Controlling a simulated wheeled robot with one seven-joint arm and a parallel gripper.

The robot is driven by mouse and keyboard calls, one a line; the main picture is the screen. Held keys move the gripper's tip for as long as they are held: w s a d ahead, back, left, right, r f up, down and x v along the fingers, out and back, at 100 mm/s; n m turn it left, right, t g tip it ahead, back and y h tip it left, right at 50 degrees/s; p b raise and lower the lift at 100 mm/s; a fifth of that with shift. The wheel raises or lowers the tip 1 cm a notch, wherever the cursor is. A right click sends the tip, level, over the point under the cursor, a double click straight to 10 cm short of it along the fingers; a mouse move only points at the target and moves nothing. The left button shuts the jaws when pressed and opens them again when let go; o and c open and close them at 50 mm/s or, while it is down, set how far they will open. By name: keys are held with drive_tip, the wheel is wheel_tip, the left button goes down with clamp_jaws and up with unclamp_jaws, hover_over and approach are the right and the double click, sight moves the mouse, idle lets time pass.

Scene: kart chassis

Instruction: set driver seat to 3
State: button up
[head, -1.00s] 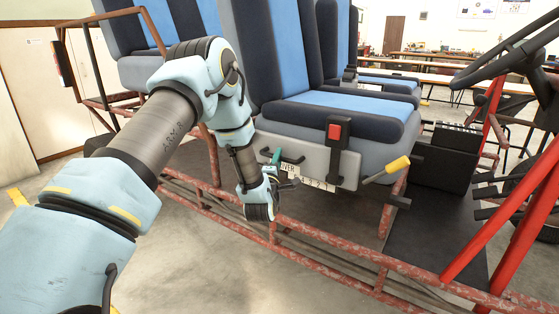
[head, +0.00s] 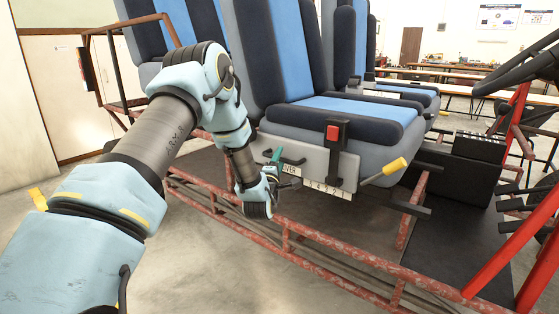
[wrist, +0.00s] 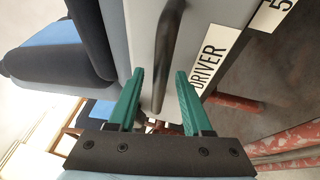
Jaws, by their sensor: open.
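The driver seat (head: 345,115) is blue and black on a grey base. On its side are a DRIVER label (wrist: 208,55), partly hidden in the head view, and a dark bar handle (wrist: 166,45). A white number strip (head: 328,189) lies below the base; its digits are small in the head view. A 5 on the strip (wrist: 283,4) shows close to the label in the wrist view. My gripper (wrist: 160,72) is open, with its green fingers on either side of the handle; contact cannot be told. It also shows beside the seat base in the head view (head: 277,157).
A yellow-knobbed lever (head: 394,166) sticks out to the right of the base. A rusty red chassis rail (head: 290,238) runs in front of the seat. Red tubes (head: 530,225) and a steering wheel (head: 520,65) stand at the right. Another seat is behind.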

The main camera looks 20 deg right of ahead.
drive_tip(key=v, duration=1.1)
drive_tip(key=shift+b, duration=0.4)
drive_tip(key=shift+w+r, duration=0.1)
drive_tip(key=shift+w, duration=0.05)
